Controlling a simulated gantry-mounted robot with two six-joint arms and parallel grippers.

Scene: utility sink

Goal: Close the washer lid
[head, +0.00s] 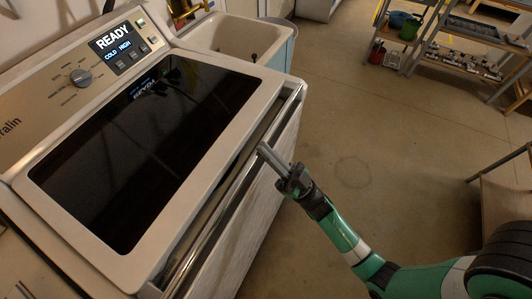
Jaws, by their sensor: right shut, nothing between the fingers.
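The washer (225,235) stands at the left, its front side facing right. Its lid (130,150) has a dark glass panel in a pale frame and lies over the top at a low angle. A dark gap shows along the lid's front edge, above the washer's metal rim; how far the lid is raised is hard to tell. My right gripper (264,150) is shut and empty. In the picture it is just right of the lid's front edge, beside the washer's rim, and I see no clear contact. My left gripper is not in view.
The control panel (80,77) with a knob and a lit READY display runs behind the lid. A utility sink (232,42) stands beyond the washer. Shelves (440,50) with pots are at the far right, and a table (510,190) is at the right edge. The floor between is clear.

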